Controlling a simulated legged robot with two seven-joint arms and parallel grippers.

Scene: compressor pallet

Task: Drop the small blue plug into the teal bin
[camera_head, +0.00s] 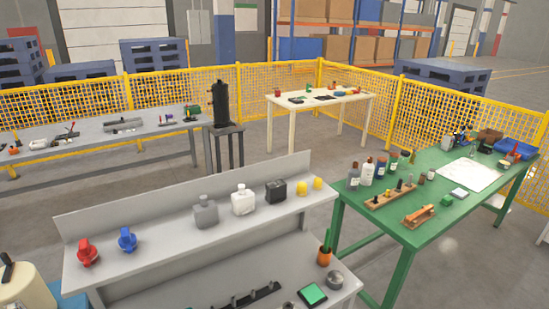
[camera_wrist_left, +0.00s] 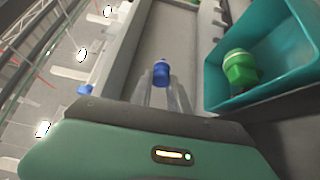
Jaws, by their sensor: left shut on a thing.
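In the left wrist view, the small blue plug (camera_wrist_left: 161,73) is between the fingertips of my left gripper (camera_wrist_left: 161,80), which is shut on it. The fingers look pale and blurred. The teal bin (camera_wrist_left: 213,88) is to the right of the plug, apart from it. A green capped object (camera_wrist_left: 240,68) is inside the bin. Neither of my grippers shows in the head view, and the held plug cannot be made out there.
In the head view, a grey two-level bench (camera_head: 150,237) carries a red valve-like piece (camera_head: 88,252), a blue one (camera_head: 127,240), bottles and yellow pieces. A green table (camera_head: 420,190) with bottles stands at right. Yellow mesh fencing (camera_head: 270,92) runs behind.

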